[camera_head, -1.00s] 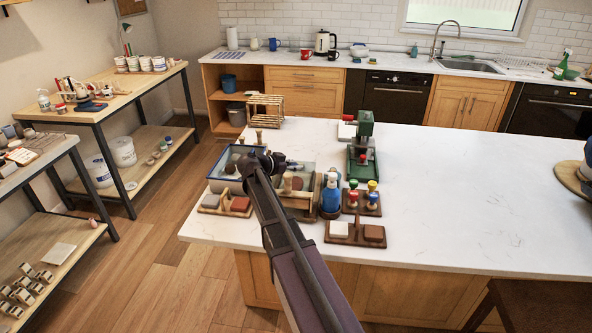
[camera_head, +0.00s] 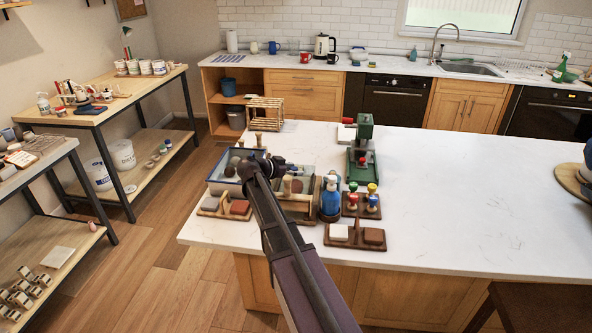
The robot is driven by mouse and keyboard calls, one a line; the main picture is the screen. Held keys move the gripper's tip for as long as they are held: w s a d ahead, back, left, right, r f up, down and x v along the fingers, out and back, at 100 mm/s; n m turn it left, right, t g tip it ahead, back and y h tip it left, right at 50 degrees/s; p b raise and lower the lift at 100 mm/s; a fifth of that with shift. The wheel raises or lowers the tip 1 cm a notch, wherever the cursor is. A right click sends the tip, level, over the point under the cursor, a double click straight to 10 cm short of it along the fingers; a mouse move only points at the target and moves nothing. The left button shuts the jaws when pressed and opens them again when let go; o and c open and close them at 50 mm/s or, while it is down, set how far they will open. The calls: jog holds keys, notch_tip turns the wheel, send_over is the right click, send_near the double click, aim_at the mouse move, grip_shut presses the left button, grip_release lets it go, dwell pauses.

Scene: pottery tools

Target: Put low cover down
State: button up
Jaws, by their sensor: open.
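My gripper (camera_head: 291,168) is over the blue-rimmed tray (camera_head: 211,183) at the left end of the white island, among the pottery tools. Its fingers are small and dark here and partly hidden by my arm. It is open, and I see nothing held in it. I cannot make out which thing is the low cover; it may be hidden behind my gripper and arm.
A wooden holder (camera_head: 300,204), a blue bottle (camera_head: 330,197) and a rack of coloured knobs (camera_head: 350,210) crowd beside my arm. A green press (camera_head: 364,132) stands behind. A slatted wooden rack (camera_head: 266,112) is at the back left.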

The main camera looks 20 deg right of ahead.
jog(key=shift+r, duration=0.2)
jog(key=shift+a+r+p, duration=0.15)
jog(key=shift+a+p, duration=0.15)
jog(key=p+v, duration=0.4)
jog(key=v, duration=0.7)
jog(key=shift+a, duration=0.2)
jog(key=shift+s+r, duration=0.1)
